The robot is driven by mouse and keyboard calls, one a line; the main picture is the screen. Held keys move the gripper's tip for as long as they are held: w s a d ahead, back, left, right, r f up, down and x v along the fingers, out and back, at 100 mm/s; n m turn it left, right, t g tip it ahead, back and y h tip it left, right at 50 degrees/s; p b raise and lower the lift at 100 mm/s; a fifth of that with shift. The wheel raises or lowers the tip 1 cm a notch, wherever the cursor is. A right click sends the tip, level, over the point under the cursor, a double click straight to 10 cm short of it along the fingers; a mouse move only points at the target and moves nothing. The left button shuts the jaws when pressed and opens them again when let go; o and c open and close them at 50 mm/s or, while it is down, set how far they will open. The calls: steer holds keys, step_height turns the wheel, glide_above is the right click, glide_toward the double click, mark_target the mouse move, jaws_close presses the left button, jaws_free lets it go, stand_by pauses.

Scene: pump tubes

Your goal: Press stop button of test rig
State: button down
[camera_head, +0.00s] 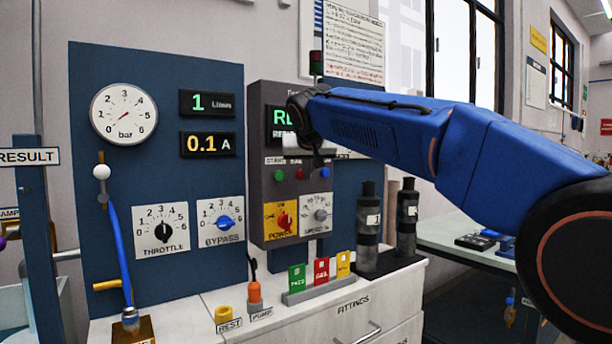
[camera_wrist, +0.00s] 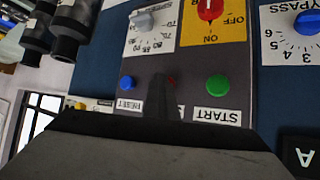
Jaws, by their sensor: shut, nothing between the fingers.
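The test rig's grey control box (camera_head: 263,215) hangs on the blue panel, with a green start button (camera_head: 279,175), a red stop button (camera_head: 300,173) and a blue reset button (camera_head: 324,172) in a row. My gripper (camera_head: 318,160) is shut and empty, in front of the box close to this row. The wrist view shows the box upside down: blue button (camera_wrist: 127,82) left, green button (camera_wrist: 217,84) right. The red button (camera_wrist: 172,81) is mostly hidden behind my finger (camera_wrist: 158,90). I cannot tell whether the finger touches it.
Below the buttons are a red power knob (camera_head: 285,220) and a grey speed knob (camera_head: 320,214). The lit green display (camera_head: 278,118) is partly covered by my arm. Two dark cylinders (camera_head: 369,225) stand right of the box. Coloured cards (camera_head: 321,270) stand on the white cabinet below.

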steer(key=shift+r, duration=0.1)
stand_by(0.4)
steer(key=shift+s+d+f, duration=0.1)
steer(key=shift+s+d, duration=0.45)
steer(key=shift+s, duration=0.25)
steer(key=shift+s+d+f, duration=0.1)
steer(key=shift+s+d, duration=0.45)
steer(key=shift+s, duration=0.2)
steer(key=shift+s+d, duration=0.55)
steer(key=shift+s, duration=0.25)
steer(key=s+d+f+g+h, duration=0.1)
steer(key=s+d+f+g, duration=0.2)
steer(key=s+d+f, duration=1.45)
steer(key=s+d+f+g, duration=0.1)
steer(key=s+d+f, duration=0.2)
steer(key=s+f, duration=0.9)
steer(key=s+d+f+g, duration=0.2)
steer(key=s+d+f, duration=0.2)
steer(key=s+f, duration=0.8)
steer(key=shift+s+d+m, duration=0.2)
steer(key=shift+m, duration=0.2)
steer(key=shift+r, duration=0.1)
